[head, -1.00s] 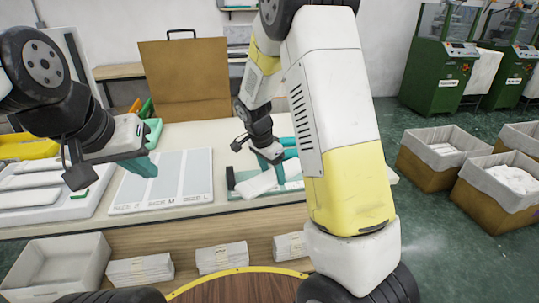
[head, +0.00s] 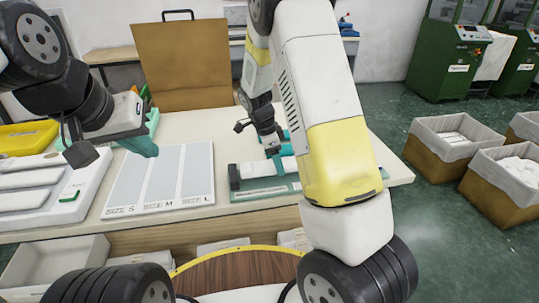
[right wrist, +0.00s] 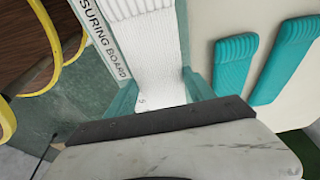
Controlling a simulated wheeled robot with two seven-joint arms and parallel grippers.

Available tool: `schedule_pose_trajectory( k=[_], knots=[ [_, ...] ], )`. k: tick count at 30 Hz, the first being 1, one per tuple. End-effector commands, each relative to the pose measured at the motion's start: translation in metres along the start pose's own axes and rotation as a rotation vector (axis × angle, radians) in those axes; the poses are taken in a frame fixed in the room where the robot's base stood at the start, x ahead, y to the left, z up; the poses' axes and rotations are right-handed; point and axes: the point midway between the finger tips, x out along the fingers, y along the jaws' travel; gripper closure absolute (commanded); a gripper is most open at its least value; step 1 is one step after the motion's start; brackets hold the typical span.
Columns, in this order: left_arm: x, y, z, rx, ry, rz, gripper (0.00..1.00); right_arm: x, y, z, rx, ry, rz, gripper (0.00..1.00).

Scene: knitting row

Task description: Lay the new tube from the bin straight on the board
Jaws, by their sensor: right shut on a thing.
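A white ribbed tube (head: 262,168) lies lengthwise along the green measuring board (head: 268,190), near the table's front edge. My arm hides its right part in the head view. My right gripper (head: 271,148) is over the tube. In the right wrist view its teal fingers (right wrist: 155,92) are shut on the tube (right wrist: 152,60), one on each side, with the board's lettered edge (right wrist: 104,40) beside it. The tube looks roughly in line with the board. My left gripper (head: 142,146) hangs above the table at the left; I cannot tell its finger gap.
A size chart (head: 165,178) lies left of the board. A white tray (head: 75,190) is further left. Two teal ribbed pieces (right wrist: 237,65) lie beside the board. Lined bins (head: 440,150) with white goods stand on the floor at right.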

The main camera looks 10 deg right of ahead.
Motion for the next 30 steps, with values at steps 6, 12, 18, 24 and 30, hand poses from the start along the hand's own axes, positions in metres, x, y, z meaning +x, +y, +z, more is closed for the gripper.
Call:
schedule_pose_trajectory(
  k=[6,12,18,24,30],
  knots=[
    [0.0,0.0,0.0,0.0,0.0,0.0,1.0,0.026,0.001,0.007,0.0,0.0,0.002,0.75],
    [0.0,0.0,0.0,0.0,0.0,0.0,1.0,0.025,0.0,0.007,0.0,0.0,0.001,0.75],
    [0.0,0.0,0.0,0.0,0.0,0.0,1.0,0.028,0.0,0.007,0.0,0.0,0.001,0.22],
    [0.0,0.0,0.0,0.0,0.0,0.0,1.0,0.027,0.0,0.007,0.0,0.0,0.0,0.16],
    [0.0,0.0,0.0,0.0,0.0,0.0,1.0,0.024,0.0,0.007,0.0,-0.001,-0.001,0.16]
  ],
)
